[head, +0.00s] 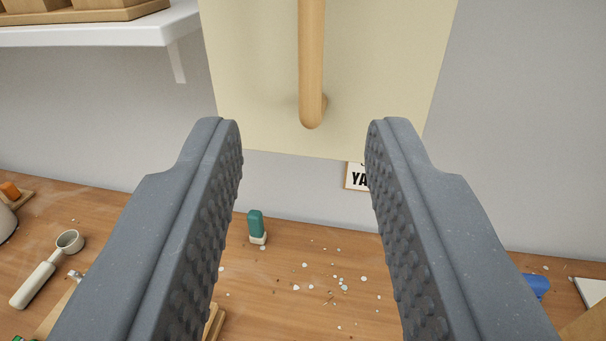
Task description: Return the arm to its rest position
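My gripper (304,135) is open, with its two grey, studded fingers wide apart and nothing between them. Beyond the fingers, a pale yellow panel (260,70) with a vertical wooden handle (312,65) fills the upper middle of the view. The lower end of the handle shows in the gap between the fingertips. I cannot tell how far it is from them, but no finger touches it. The rest of my arm is out of view.
Below is a wooden worktop (290,265) with scattered pale chips. On it are a green and white object (257,228), a white-handled scoop (45,272) and a blue object (537,287). A white shelf (110,33) is upper left. A partly hidden sign (356,178) stands behind.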

